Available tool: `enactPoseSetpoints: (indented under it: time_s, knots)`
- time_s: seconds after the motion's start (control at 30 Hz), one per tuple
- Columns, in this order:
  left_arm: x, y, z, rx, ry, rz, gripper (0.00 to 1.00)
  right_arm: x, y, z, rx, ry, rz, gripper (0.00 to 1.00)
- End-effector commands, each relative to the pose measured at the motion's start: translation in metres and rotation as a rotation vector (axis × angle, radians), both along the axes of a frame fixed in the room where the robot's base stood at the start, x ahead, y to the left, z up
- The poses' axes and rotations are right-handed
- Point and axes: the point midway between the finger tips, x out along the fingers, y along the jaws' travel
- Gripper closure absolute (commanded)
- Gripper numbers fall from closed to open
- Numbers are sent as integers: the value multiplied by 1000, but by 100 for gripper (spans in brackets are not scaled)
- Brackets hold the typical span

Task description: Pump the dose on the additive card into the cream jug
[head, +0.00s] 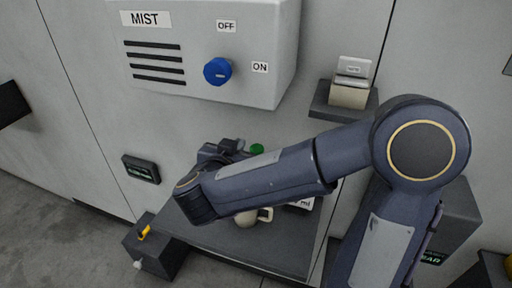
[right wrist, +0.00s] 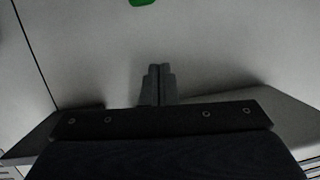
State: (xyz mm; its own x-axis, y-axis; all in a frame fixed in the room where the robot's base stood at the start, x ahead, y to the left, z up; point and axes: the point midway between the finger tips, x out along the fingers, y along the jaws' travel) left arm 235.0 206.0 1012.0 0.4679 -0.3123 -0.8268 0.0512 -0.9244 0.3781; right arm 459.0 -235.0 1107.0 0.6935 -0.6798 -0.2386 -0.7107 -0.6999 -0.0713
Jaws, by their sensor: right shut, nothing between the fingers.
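A cream jug (head: 247,218) stands on the grey shelf, mostly hidden behind my right forearm; its handle faces right. A green round top (head: 257,149) shows just above my arm, and a green patch (right wrist: 142,2) shows at the top edge of the right wrist view. I cannot tell whether it is a pump head. A white label (head: 304,203) with dark letters is partly covered by my arm. My right gripper (head: 233,146) is near the green top, beside it to the left; its fingers (right wrist: 158,72) are shut and empty. No additive card is clearly readable. My left gripper is out of view.
A MIST box (head: 210,45) with a blue knob (head: 217,71) and OFF and ON labels hangs on the wall above. A small ledge (head: 342,110) holds a beige block with a white top. A dark box (head: 157,250) with a yellow lever is at lower left.

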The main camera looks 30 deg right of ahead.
Motion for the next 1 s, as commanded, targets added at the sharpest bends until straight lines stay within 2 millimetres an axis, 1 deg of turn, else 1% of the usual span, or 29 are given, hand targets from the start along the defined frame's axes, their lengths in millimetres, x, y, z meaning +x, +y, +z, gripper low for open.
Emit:
enactPoseSetpoints:
  time_s: [0.07,0.2,0.5,0.63,0.77,1.0]
  knots:
    - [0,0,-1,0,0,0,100,-5,0,-5,-26,33,-39,100]
    - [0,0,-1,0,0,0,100,-10,-1,-7,-46,57,-71,100]
    - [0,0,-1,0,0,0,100,-10,-2,-6,-47,57,-72,100]
    - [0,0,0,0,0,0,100,-5,-8,-8,-46,57,-73,100]
    - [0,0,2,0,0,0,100,7,-24,-13,-46,59,-77,100]
    - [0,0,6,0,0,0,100,40,-63,-25,-46,59,-77,100]
